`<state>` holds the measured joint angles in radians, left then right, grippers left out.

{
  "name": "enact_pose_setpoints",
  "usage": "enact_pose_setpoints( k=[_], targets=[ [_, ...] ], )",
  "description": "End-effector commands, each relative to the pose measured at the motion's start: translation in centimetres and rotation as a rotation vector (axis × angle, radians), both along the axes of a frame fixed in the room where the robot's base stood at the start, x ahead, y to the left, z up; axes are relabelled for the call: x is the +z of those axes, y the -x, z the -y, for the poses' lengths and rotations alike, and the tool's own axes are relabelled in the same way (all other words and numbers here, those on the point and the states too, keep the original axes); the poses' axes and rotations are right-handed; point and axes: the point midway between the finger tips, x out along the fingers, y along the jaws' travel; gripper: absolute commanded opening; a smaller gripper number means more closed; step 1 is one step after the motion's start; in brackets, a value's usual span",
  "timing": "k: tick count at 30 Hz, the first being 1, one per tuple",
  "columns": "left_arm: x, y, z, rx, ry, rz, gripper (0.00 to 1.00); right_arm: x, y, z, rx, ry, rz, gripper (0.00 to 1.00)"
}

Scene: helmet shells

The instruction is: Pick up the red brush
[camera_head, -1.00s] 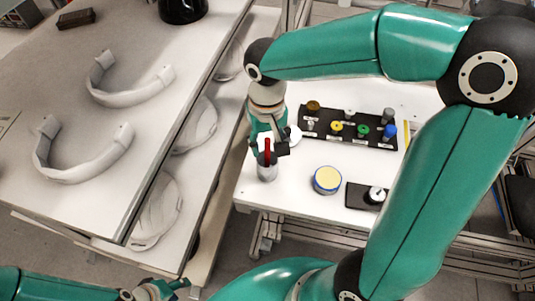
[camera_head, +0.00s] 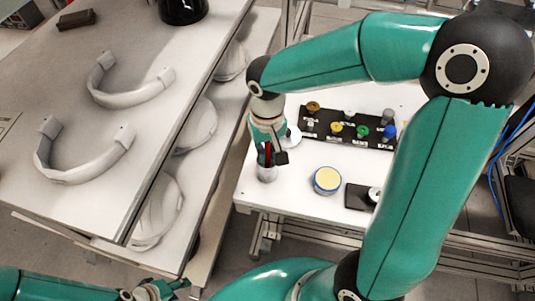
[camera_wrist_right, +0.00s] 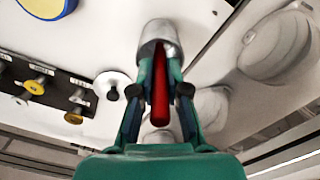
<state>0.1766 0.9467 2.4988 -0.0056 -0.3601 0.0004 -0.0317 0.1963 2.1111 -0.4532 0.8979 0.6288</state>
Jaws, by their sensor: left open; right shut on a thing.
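The red brush (camera_wrist_right: 161,92) stands in a small metal cup (camera_wrist_right: 157,32) in the right wrist view. In the head view the brush (camera_head: 267,153) is mostly covered by my right gripper (camera_head: 271,159), and the cup (camera_head: 267,174) is just below it on the white table. My right gripper (camera_wrist_right: 160,88) has its fingers on both sides of the brush handle and is shut on it. The brush's lower end is hidden in the cup. My left gripper (camera_head: 166,288) is open and empty at the bottom of the head view, away from the brush.
A black rack (camera_head: 348,128) with several coloured knobs stands behind the cup. A yellow-topped round tin (camera_head: 327,180) and a black tray (camera_head: 361,197) are to the right. The grey table (camera_head: 75,205) with helmet parts is at left, above a shelf of white shells.

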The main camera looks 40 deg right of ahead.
Motion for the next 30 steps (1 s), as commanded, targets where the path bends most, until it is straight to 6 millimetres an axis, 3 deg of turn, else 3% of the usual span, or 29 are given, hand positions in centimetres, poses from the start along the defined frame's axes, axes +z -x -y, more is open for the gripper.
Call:
enact_pose_setpoints(
  k=[8,14,19,30],
  targets=[
    [0.0,0.0,0.0,0.0,0.0,0.0,0.48,0.6,-0.1,0.0,0.001,0.001,0.002,0.0],
    [0.1,0.0,0.0,0.0,0.0,0.0,0.48,2.8,-0.1,0.0,0.0,-0.001,0.004,0.0],
    [0.2,0.0,0.0,0.0,0.0,0.0,0.48,6.3,-0.1,-0.1,0.001,-0.001,0.007,0.0],
    [0.7,0.0,0.0,0.0,0.0,0.0,0.48,16.1,-0.2,-0.1,0.003,-0.001,0.004,0.0]
  ],
)
